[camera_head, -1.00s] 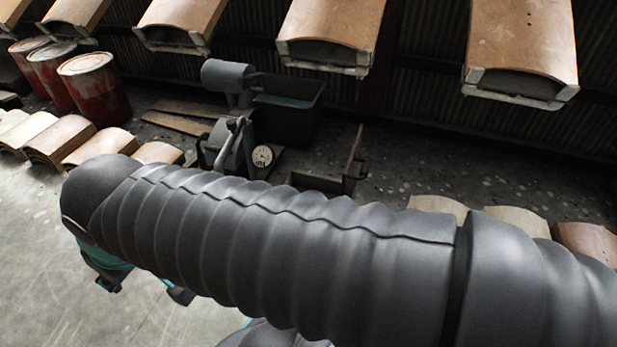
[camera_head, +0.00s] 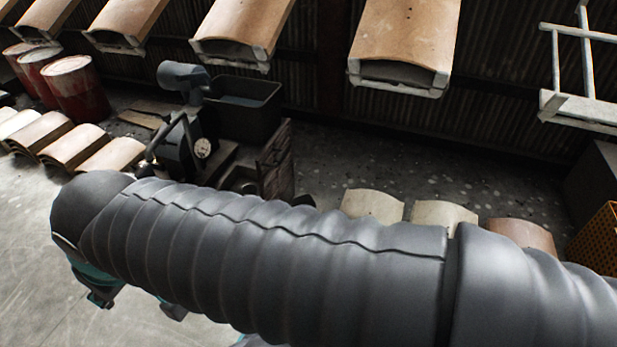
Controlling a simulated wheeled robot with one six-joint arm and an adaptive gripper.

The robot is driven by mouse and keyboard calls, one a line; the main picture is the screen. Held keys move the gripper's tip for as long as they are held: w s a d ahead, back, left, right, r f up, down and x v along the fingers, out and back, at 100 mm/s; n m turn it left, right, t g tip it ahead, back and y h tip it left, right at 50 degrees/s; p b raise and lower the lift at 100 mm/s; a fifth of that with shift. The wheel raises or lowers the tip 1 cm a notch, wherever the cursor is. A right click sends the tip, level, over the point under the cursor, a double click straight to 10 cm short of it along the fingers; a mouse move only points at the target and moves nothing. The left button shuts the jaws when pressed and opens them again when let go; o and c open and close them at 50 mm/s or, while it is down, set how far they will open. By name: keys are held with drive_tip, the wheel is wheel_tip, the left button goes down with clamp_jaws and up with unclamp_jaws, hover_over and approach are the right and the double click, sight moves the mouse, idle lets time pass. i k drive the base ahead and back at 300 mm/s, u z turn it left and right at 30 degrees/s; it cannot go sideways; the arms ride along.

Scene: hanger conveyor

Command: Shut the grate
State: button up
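A dark, rusty upright panel (camera_head: 276,162), which looks like the grate, stands right of the machine with the round dial. It is swung out from an opening beside the machine, and my arm hides its lower part. My sleeved arm crosses the front of the picture. Teal and dark parts, apparently of my gripper (camera_head: 102,296), show below the arm's left end, well left of the panel and apart from it. The arm hides most of them, so whether the fingers are open cannot be seen.
Curved tiles (camera_head: 75,145) lie at left and others behind my arm. Red drums (camera_head: 75,88) stand back left. Tile-carrying hangers (camera_head: 405,45) hang above. Bare floor lies lower left.

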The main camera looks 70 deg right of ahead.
sight(276, 172)
drive_tip(key=z, duration=0.05)
drive_tip(key=k, duration=0.1)
drive_tip(key=z, duration=1.9)
drive_tip(key=i, duration=0.45)
drive_tip(key=u, duration=0.05)
drive_tip(key=k, duration=1.25)
drive_tip(key=u, duration=0.65)
drive_tip(key=i, duration=1.2)
drive_tip(key=z, duration=0.05)
